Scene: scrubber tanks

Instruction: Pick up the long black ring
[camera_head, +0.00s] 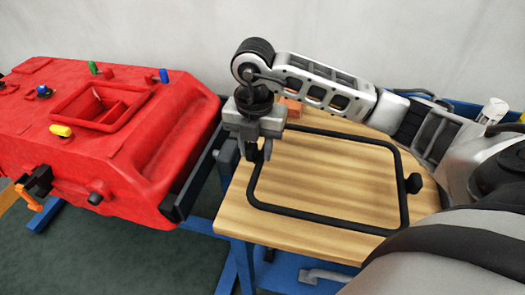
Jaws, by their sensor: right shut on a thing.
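The long black ring (322,222) is a rounded rectangular loop with a dark knob at its right end. It lies over the wooden tabletop (330,183); whether it touches the wood or is slightly raised I cannot tell. My right gripper (258,154) points down at the ring's upper left corner and is shut on it. The gripper hides that corner. My left gripper is not in view.
A red tank (120,160) with coloured knobs and a square opening (98,106) stands at the left. A blue frame (236,262) supports the table. A small orange-brown block (292,108) lies behind the gripper. A pale wall closes the back.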

